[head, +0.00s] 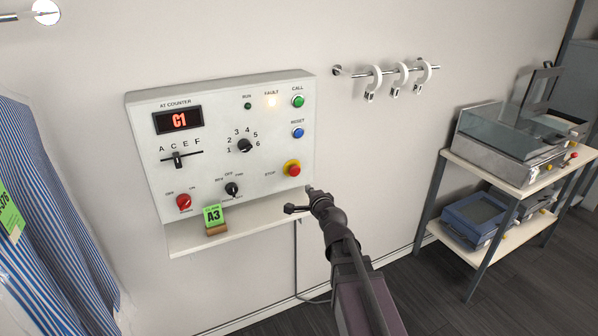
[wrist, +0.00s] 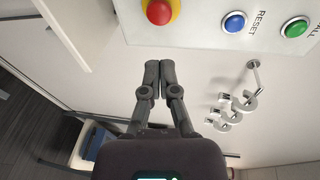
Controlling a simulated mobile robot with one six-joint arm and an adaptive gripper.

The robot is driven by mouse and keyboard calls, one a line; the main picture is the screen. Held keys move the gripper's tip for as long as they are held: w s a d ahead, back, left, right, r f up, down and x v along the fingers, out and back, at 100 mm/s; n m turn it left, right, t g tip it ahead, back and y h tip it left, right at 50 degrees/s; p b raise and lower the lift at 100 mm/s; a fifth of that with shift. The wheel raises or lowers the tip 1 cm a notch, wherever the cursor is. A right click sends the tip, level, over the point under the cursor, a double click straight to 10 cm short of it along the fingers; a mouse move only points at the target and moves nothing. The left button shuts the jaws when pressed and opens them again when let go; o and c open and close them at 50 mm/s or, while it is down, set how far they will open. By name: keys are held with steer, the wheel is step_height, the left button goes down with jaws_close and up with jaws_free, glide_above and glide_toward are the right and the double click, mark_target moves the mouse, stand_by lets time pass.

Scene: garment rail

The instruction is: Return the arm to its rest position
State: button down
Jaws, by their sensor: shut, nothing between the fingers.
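My gripper (head: 290,208) is in front of the wall, at the lower right corner of the control panel (head: 225,104), just right of the panel's ledge (head: 238,231). In the wrist view my gripper (wrist: 160,70) has its two fingers together with nothing between them. The fingertips lie below the red stop button (wrist: 159,11) in that picture, and no contact with the panel shows. My arm reaches up from the bottom edge of the head view.
The panel's display (head: 179,120) reads C1 and the FAULT lamp (head: 271,101) glows. A green A3 tag (head: 213,216) stands on the ledge. Striped garments (head: 60,230) hang left. A short rail (head: 395,71) with rings and a shelved bench (head: 500,170) are right.

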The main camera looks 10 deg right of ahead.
steer(key=s+a+f+n+g, duration=0.3)
steer(key=s+f+n+g, duration=0.6)
steer(key=s+f+n, duration=0.2)
steer(key=s+d+f+n+g+h, duration=0.1)
steer(key=s+d+f+n+g, duration=0.1)
steer(key=s, duration=0.4)
steer(key=s+d+f+n+g+h, duration=0.1)
steer(key=s+d+f+n+g, duration=0.1)
steer(key=s+g, duration=0.3)
steer(key=shift+s+d+f+n+h, duration=0.3)
steer(key=shift+s+d+n+h, duration=0.15)
steer(key=shift+s+d, duration=0.45)
stand_by(0.5)
